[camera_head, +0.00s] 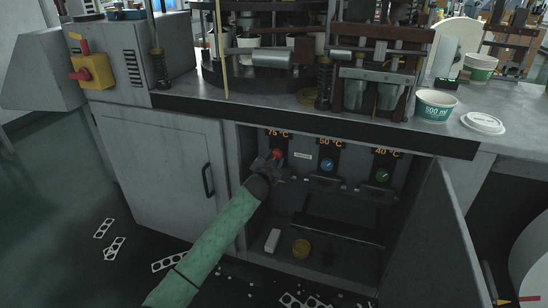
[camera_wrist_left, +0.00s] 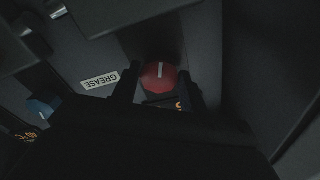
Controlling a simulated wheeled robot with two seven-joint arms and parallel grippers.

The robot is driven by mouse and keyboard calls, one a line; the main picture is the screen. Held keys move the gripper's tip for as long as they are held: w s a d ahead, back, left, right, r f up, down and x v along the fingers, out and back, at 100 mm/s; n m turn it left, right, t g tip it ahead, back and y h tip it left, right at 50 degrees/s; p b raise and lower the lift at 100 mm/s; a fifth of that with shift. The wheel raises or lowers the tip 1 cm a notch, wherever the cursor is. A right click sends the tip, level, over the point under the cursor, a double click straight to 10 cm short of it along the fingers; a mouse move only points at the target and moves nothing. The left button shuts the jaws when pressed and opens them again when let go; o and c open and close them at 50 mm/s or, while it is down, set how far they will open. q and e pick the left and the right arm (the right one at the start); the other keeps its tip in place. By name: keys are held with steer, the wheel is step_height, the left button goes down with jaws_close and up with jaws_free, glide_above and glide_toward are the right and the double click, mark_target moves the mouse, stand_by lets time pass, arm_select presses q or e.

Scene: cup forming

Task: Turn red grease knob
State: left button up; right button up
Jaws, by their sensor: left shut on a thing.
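The red grease knob (camera_head: 277,154) is on the panel inside the open cabinet, under a "75 °C" display. In the left wrist view the red knob (camera_wrist_left: 160,77) has a white mark on its face, and a "GREASE" label (camera_wrist_left: 100,80) sits beside it. My left gripper (camera_head: 270,163) reaches into the cabinet at the knob. In the left wrist view its two fingers (camera_wrist_left: 160,88) stand on either side of the knob, shut on it. The fingers partly hide the knob in the head view. My right gripper is not in view.
A blue knob (camera_head: 327,165) under "50 °C" and a green knob (camera_head: 382,175) under "40 °C" are to the right. The cabinet door (camera_head: 440,235) stands open at right. A paper cup (camera_head: 435,105) stands on the worktop above.

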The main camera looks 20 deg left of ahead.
arm_select(q)
steer(key=shift+m+p, duration=0.55)
steer(key=shift+m, duration=0.55)
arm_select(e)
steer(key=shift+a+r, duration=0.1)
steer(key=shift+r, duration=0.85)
arm_select(q)
steer(key=o, duration=1)
steer(key=shift+s, duration=0.1)
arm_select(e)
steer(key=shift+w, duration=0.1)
arm_select(q)
steer(key=s, duration=0.7)
steer(key=shift+s+a, duration=0.15)
steer(key=shift+s, duration=0.15)
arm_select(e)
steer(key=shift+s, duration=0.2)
